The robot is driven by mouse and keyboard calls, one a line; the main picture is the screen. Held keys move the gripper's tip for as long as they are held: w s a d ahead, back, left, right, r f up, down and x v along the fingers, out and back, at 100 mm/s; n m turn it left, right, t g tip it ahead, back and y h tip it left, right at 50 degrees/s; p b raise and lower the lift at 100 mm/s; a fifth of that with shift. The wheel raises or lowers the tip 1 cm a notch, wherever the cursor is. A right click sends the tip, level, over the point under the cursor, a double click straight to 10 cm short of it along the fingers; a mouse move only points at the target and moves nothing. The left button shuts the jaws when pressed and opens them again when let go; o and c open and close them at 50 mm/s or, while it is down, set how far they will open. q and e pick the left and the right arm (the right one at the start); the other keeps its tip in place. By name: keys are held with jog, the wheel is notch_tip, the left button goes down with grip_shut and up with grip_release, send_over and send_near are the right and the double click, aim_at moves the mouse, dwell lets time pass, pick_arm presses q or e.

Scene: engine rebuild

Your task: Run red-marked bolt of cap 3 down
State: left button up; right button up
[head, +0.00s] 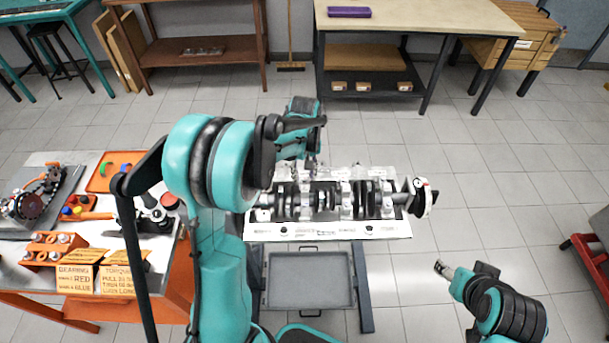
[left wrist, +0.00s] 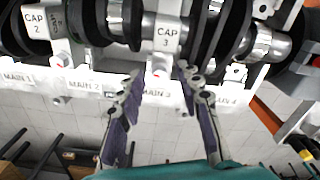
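In the left wrist view the bearing cap labelled CAP 3 (left wrist: 167,36) sits on the crankshaft (left wrist: 265,45). Below its label a pale bolt with a small red mark (left wrist: 160,73) shows over the MAIN 3 label. My left gripper (left wrist: 160,74) is open, its two fingers apart on either side of that bolt, with nothing visibly gripped. In the head view my left gripper (head: 312,160) is over the far side of the engine block (head: 390,229), partly hidden by my arm. My right gripper (head: 445,268) is at lower right, away from the block; its finger opening is unclear.
CAP 2 (left wrist: 38,20) is left of cap 3. A grey tray (head: 310,280) lies below the block. The left bench holds an orange bolt holder (head: 50,250), signs reading BEARING RED (head: 76,279) and TORQUE (head: 118,280), and tools. Floor right of the block is clear.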

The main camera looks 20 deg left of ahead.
pick_arm(q)
grip_shut()
jog(key=shift+m, duration=0.3)
